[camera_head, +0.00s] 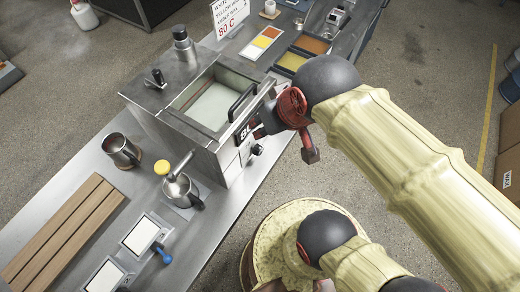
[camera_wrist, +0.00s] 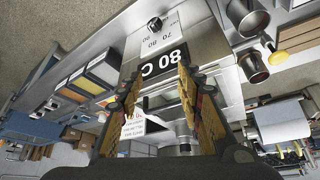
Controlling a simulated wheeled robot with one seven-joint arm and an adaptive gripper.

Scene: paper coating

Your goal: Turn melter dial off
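The melter (camera_head: 188,128) is a steel box on the bench with an open, pale-filled tank and a black handle. Its front carries a black 80 C display (camera_head: 243,131) and, below it, a black dial (camera_head: 257,150). In the wrist view the dial (camera_wrist: 156,23) sits on a pale plate with temperature numbers, beyond the display (camera_wrist: 163,65); its exact setting is too small to tell. My gripper (camera_wrist: 161,72) is open and empty, its fingers apart on either side of the display and short of the dial. In the head view my wrist hides most of the gripper.
A metal jug (camera_head: 122,151) and a second metal vessel (camera_head: 181,190) stand left of the melter. A wooden board (camera_head: 62,235) lies at the bench's left. Coloured trays (camera_head: 291,61) and a temperature sign (camera_head: 229,15) are behind. The floor before the melter is free.

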